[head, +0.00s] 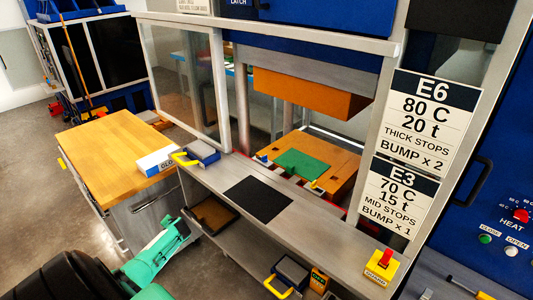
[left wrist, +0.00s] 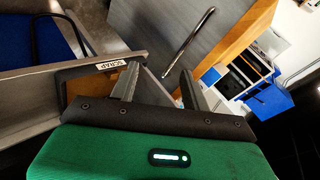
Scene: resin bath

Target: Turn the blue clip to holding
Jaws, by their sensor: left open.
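I cannot make out a blue clip for certain in either view. A small blue block with a yellow handle (head: 200,152) sits on the left end of the grey ledge in the head view, but I cannot tell whether it is the clip. My left gripper (head: 188,223) is low at the left, below the ledge and beside the wooden-topped cabinet. In the left wrist view its two grey fingers (left wrist: 157,86) stand apart with nothing between them. My right gripper is in neither view.
The wooden-topped cabinet (head: 115,140) stands left of the press, with a white labelled box (head: 157,162) at its edge. A green sheet (head: 302,164) lies under the orange press block (head: 310,92). A "SCRAP" label (left wrist: 108,65) shows close to my left fingers.

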